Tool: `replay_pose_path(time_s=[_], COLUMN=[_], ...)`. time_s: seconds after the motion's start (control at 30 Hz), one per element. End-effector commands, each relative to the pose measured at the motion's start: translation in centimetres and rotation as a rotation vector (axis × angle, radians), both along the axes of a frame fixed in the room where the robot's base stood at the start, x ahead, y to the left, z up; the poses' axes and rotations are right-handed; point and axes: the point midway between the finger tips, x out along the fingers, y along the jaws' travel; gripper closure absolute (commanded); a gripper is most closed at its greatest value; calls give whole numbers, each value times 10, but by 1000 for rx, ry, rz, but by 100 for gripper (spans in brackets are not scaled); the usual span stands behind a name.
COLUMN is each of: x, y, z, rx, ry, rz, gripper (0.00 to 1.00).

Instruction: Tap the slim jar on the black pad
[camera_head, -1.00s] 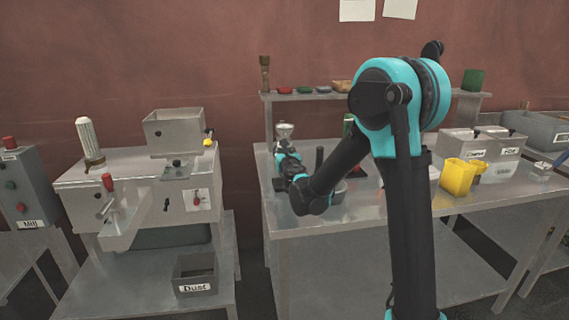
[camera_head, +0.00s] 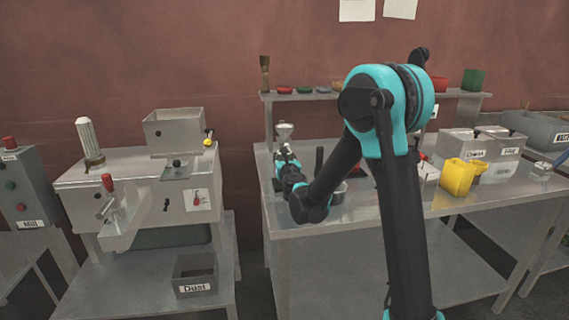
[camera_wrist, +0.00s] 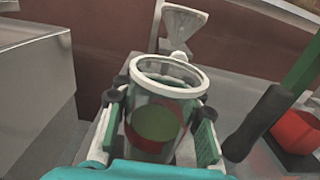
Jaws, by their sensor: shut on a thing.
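My gripper (camera_wrist: 160,104) is shut on a clear jar (camera_wrist: 155,128) in the wrist view. The jar has a pale, open rim, and green and red show through its wall. It stands near upright between the two fingers. In the head view my gripper (camera_head: 286,166) is over the left end of the middle table, near a metal funnel (camera_head: 284,131); the jar is not clear there. The funnel also shows behind the jar in the wrist view (camera_wrist: 186,27).
In the wrist view a green and black handled tool (camera_wrist: 262,115) and a red container (camera_wrist: 297,131) are at right. A grey metal box (camera_wrist: 35,85) is at left. The table (camera_head: 345,222) has yellow containers (camera_head: 457,177) farther right. A shelf (camera_head: 330,96) runs behind.

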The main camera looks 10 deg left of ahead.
Motion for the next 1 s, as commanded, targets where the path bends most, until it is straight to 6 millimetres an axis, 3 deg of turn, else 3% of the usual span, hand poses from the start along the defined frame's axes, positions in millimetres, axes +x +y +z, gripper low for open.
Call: replay_pose_path(time_s=[0.33, 0.7, 1.0], x=[0, 0, 0], y=[0, 0, 0], z=[3, 26, 29], rx=[1, 1, 0], ry=[0, 0, 0], rz=[0, 0, 0], gripper=[100, 100, 100])
